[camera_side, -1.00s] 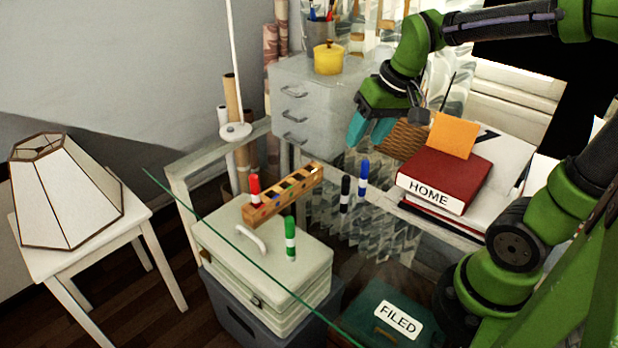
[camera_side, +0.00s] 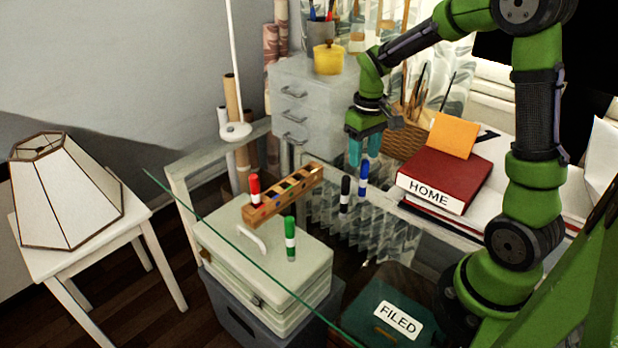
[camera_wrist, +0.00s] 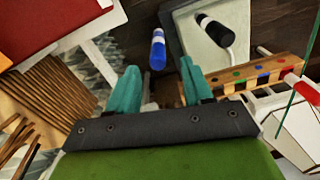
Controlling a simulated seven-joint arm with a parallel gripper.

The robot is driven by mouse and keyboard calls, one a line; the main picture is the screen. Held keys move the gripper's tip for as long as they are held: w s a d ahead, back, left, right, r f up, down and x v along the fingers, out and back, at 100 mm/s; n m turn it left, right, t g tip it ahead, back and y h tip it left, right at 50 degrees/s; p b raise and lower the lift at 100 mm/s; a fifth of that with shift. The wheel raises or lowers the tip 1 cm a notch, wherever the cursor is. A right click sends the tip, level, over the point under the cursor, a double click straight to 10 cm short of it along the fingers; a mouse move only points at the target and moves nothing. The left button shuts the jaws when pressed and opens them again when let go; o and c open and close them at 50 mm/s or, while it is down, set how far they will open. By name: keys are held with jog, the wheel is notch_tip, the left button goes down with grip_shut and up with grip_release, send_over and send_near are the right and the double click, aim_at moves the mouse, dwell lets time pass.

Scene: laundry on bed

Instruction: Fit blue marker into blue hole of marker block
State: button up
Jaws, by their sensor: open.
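The blue marker (camera_side: 363,179) stands upright on the glass tabletop, just right of a black marker (camera_side: 345,194). My gripper (camera_side: 364,154) is open and empty, with teal fingers pointing down above and slightly behind the blue marker. In the wrist view the blue marker (camera_wrist: 158,50) shows beyond and between the open fingertips (camera_wrist: 160,78). The wooden marker block (camera_side: 296,198) lies to the left, with a red marker (camera_side: 255,189) upright in its near-left end. Its coloured holes, one of them blue, show in the wrist view (camera_wrist: 250,90).
A green marker (camera_side: 290,238) stands in front of the block. A red book labelled HOME (camera_side: 445,178), a wicker basket (camera_side: 402,138) and white drawers (camera_side: 300,100) stand around the back and right. Glass between block and markers is clear.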

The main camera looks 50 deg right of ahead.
send_over(360, 200)
jog(key=d, duration=0.1)
jog(key=shift+w+f, duration=0.15)
jog(key=shift+f, duration=1.65)
jog(key=shift+w+f, duration=0.1)
jog(key=shift+f, duration=1.65)
jog(key=shift+c, duration=0.4)
grip_shut()
